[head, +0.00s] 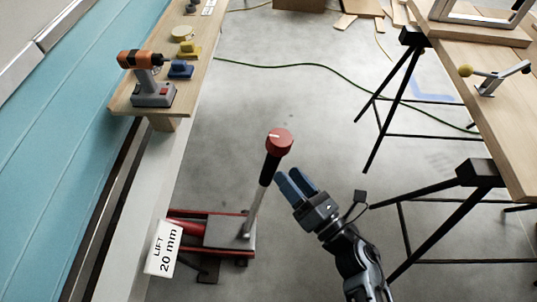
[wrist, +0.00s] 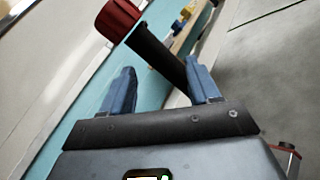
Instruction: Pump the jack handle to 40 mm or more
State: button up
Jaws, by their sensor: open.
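The red floor jack (head: 210,232) sits on the concrete floor at the lower left of the head view, beside the camper's side. Its handle (head: 256,198) rises tilted, with a black grip and a red knob (head: 279,142) on top. A white label (head: 164,248) on it reads "LIFT 20 mm". My gripper (head: 290,183) is open, with blue fingers just right of the black grip. In the wrist view the black grip (wrist: 158,52) and red knob (wrist: 118,18) show beyond the fingers (wrist: 163,80), nearer the right one. I cannot tell whether they touch.
A wooden shelf (head: 122,98) along the teal camper wall holds an orange drill (head: 143,60) and blue and yellow items. A wooden bench on black trestle legs (head: 390,105) stands at right. A green cable (head: 320,68) crosses the otherwise clear middle floor.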

jog(key=n+g, duration=0.1)
jog(key=n, duration=0.1)
jog(key=n+y, duration=0.1)
jog(key=n, duration=0.1)
jog(key=shift+w+a+r+n+g, duration=0.1)
jog(key=shift+w+r+n+g, duration=0.05)
jog(key=shift+w+n+g, duration=0.2)
jog(key=shift+w+a+f+n+g+p, duration=0.2)
jog(key=shift+w+a+n+g, duration=0.3)
jog(key=shift+w+a+n, duration=0.85)
jog(key=shift+w+a+f+n+g+p, duration=0.2)
jog(key=shift+w+a+n+g, duration=0.25)
jog(key=shift+w+a+n, duration=0.85)
jog(key=shift+w+a+m, duration=0.15)
jog(key=shift+a+m, duration=0.15)
jog(key=shift+a, duration=0.05)
grip_shut()
